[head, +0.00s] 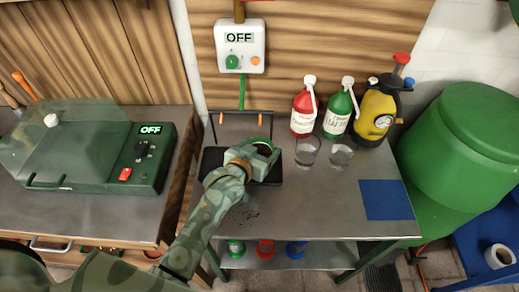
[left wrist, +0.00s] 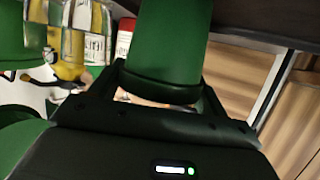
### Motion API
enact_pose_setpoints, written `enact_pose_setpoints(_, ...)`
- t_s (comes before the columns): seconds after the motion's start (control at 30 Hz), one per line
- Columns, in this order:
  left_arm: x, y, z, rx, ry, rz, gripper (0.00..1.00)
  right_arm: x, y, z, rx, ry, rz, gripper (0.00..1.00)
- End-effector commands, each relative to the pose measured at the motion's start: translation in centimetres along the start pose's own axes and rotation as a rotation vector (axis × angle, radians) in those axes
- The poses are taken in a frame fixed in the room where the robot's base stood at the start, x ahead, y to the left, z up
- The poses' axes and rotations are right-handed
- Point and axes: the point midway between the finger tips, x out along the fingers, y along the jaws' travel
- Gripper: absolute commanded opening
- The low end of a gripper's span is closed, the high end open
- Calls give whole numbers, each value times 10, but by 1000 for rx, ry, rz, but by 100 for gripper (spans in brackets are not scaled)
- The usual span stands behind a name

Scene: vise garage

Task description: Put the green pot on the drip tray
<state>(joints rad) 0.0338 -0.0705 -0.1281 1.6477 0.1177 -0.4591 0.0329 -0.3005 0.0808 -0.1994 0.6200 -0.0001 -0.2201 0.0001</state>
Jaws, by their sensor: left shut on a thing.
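The green pot (head: 264,146) is at my left gripper (head: 262,158), which is shut on it. In the left wrist view the pot (left wrist: 170,45) stands between the two dark fingers. The black drip tray (head: 274,177) lies on the grey bench under and around the gripper. In the head view the pot overlaps the tray's far part; I cannot tell whether it touches the tray. My gripper and forearm hide part of the pot and the tray's middle. My right gripper is not in view.
Two clear cups (head: 307,152), a red bottle (head: 303,112), a green bottle (head: 339,115) and a yellow sprayer (head: 376,112) stand right of the tray. A blue mat (head: 386,199) lies at the right. A thin dark frame (head: 240,113) rises behind the tray. Dark crumbs lie in front.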

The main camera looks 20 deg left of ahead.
Motion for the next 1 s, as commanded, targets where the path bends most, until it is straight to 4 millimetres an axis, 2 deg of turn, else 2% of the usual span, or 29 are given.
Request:
enact_pose_setpoints(0.17,1,0,2,0,0,0,49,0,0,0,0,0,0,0)
enact_pose_setpoints(0.2,0,0,2,0,-1,0,87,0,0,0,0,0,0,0)
enact_pose_setpoints(0.23,0,0,2,0,0,0,95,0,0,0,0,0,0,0)
enact_pose_setpoints(0.27,0,0,2,0,-1,0,98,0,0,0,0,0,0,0)
enact_pose_setpoints(0.57,0,0,-1,0,1,0,98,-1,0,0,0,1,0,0)
enact_pose_setpoints(0.63,-7,0,-1,0,-1,0,98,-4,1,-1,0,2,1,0)
enact_pose_setpoints(0.77,-33,0,-3,1,-1,0,98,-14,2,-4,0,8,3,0)
enact_pose_setpoints(1.0,-89,0,-3,1,0,0,98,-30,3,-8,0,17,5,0)
